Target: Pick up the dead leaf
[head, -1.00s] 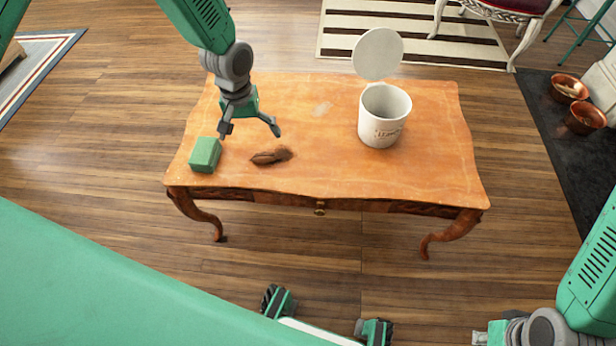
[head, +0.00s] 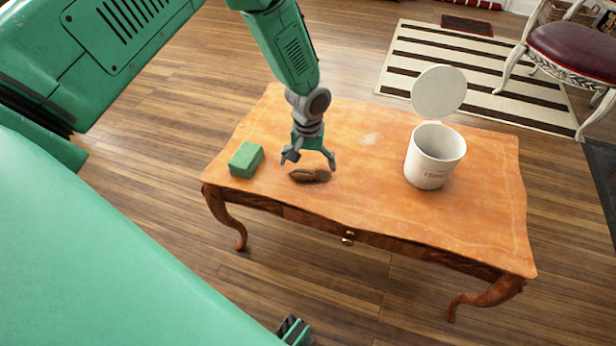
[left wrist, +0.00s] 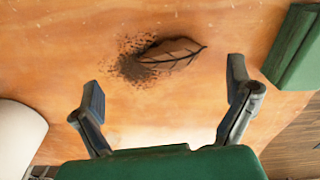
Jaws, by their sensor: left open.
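The brown dead leaf (head: 310,175) lies on the wooden table near its front left part. In the left wrist view the leaf (left wrist: 170,54) lies beyond my fingertips, with a patch of dark crumbs (left wrist: 132,66) at one end. My left gripper (head: 308,158) is open and empty, with its fingers spread just above and behind the leaf. In the left wrist view its two fingers (left wrist: 165,95) stand apart with bare tabletop between them.
The wooden table (head: 400,215) also carries a green block (head: 246,160) left of the leaf and a white canister (head: 432,160) with its round lid (head: 439,92) raised, on the right. A pale smudge (head: 371,139) marks the tabletop. A chair (head: 570,50) stands behind at right.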

